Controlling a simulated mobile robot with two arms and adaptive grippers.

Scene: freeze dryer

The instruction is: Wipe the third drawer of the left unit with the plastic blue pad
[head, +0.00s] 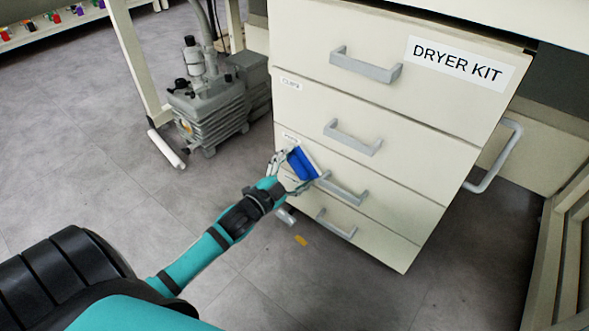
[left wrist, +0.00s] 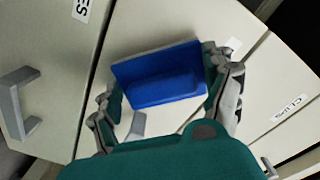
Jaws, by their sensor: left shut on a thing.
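The blue pad (head: 302,164) is held against or very close to the left part of the third drawer (head: 345,172) from the top, just left of that drawer's handle (head: 344,188). My left gripper (head: 292,168) is shut on the pad. In the left wrist view the pad (left wrist: 158,76) sits between the two fingers, its broad side along the drawer front. I cannot tell whether it touches. The third drawer is shut, and its label is partly hidden by the gripper. My right gripper is out of view.
The drawer above has a handle (head: 352,137); the top drawer carries a DRYER KIT label (head: 460,64). The bottom drawer's handle (head: 336,224) sits below. A grey pump (head: 208,105) stands on the floor left of the unit. The floor in front is mostly clear.

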